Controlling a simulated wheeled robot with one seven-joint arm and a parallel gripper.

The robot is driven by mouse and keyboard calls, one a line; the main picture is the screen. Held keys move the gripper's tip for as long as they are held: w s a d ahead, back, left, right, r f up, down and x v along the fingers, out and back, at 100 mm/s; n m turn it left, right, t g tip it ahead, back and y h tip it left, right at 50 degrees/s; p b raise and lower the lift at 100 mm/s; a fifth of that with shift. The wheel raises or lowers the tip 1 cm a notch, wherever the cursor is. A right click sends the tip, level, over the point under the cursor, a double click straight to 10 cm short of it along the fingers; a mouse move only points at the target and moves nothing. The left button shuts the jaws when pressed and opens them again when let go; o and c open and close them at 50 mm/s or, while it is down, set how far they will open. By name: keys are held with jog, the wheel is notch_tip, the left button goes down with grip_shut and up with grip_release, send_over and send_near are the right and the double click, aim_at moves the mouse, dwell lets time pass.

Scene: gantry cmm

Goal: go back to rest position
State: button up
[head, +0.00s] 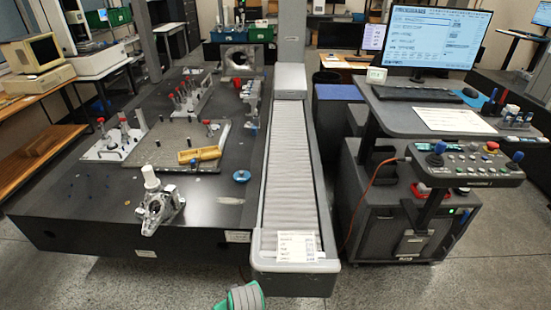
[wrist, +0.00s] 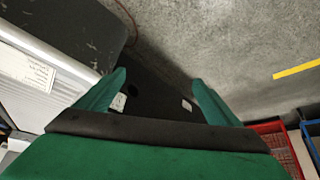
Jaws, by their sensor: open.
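My gripper (wrist: 158,80) shows in the wrist view with its two green fingers spread apart and nothing between them. Behind the fingers are a dark surface and the grey concrete floor. In the head view only a green and white part of my arm shows at the bottom edge, in front of the near end of the grey bellows-covered rail (head: 290,170). The fingertips cannot be made out there.
The black measuring table (head: 90,205) holds a metal casting (head: 158,208), a yellow part (head: 199,154) and a blue disc (head: 242,175). A control console (head: 455,165) stands right. The wrist view shows a red crate (wrist: 268,127) and yellow floor tape (wrist: 297,69). Open floor (head: 400,288) lies in front.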

jog(key=s+d+f+m+t+h, duration=0.1)
jog(key=s+d+f+m+t, duration=0.2)
jog(key=s, duration=0.5)
jog(key=s+d+f+m+t, duration=0.1)
jog(key=s+d+f+t, duration=0.1)
jog(key=s+d, duration=0.45)
jog(key=s+d+r+m+t+h, duration=0.2)
jog(key=s+r+t, duration=0.3)
jog(key=s+r, duration=1)
jog(key=shift+s+d+m, duration=0.6)
jog(key=shift+s+d, duration=0.1)
jog(key=shift+s, duration=0.25)
